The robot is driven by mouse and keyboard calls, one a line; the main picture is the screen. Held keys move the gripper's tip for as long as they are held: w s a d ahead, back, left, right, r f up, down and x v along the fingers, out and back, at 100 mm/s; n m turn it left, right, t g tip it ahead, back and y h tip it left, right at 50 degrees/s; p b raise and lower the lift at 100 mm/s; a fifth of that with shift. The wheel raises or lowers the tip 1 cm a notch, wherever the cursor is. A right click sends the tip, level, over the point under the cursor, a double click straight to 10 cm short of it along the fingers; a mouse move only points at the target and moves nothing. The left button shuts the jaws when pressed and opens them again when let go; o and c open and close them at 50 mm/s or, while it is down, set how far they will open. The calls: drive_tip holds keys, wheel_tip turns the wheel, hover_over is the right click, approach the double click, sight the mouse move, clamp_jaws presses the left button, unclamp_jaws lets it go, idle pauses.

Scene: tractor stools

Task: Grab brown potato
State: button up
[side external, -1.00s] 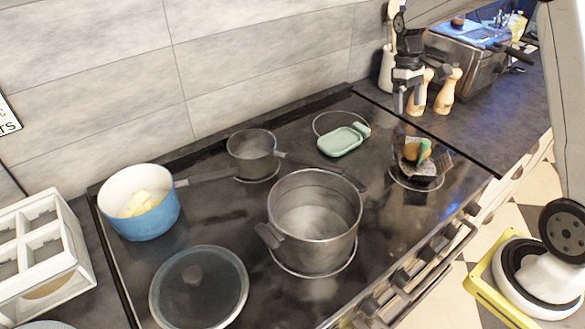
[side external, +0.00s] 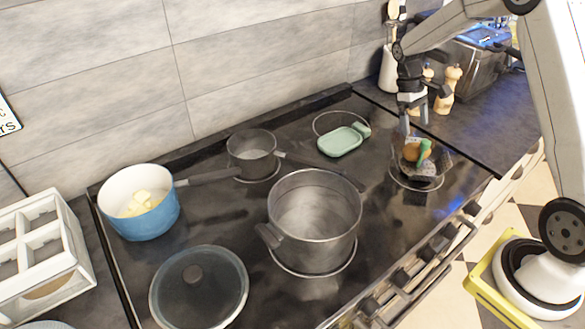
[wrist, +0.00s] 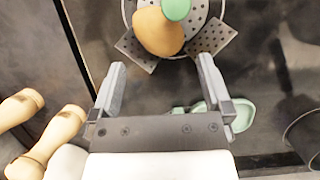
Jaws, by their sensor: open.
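The brown potato (side external: 411,152) rests in a perforated metal steamer basket (side external: 434,172) at the right end of the stove. It also shows at the top of the wrist view (wrist: 156,34). A green rounded thing (wrist: 176,8) lies against it and partly covers it. My gripper (side external: 414,126) is open and empty, above and slightly behind the potato in the side view. In the wrist view, my two fingers (wrist: 161,64) are spread apart, with the potato just ahead of the gap between them.
A light green dish (side external: 343,141) lies left of the basket. A large metal pot (side external: 313,245), a small saucepan (side external: 251,158), a blue pot (side external: 145,222) with pale pieces and a lid (side external: 199,289) occupy the stove. Wooden mills (side external: 449,88) stand behind my gripper.

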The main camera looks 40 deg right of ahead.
sight(417, 144)
drive_tip(key=shift+x, duration=3.85)
drive_tip(key=c, duration=1.2)
drive_tip(key=shift+o, duration=0.2)
drive_tip(key=shift+w+d+r, duration=0.1)
drive_tip(key=shift+w+r, duration=0.05)
drive_tip(key=shift+c, duration=0.8)
drive_tip(key=shift+w+r, duration=0.6)
drive_tip(key=w+r, duration=0.2)
drive_tip(key=w, duration=0.2)
drive_tip(key=w+r, duration=0.2)
drive_tip(key=w, duration=0.2)
drive_tip(key=w+r, duration=0.2)
drive_tip(key=w, duration=0.2)
drive_tip(key=shift+w+r, duration=0.25)
drive_tip(key=shift+r, duration=0.05)
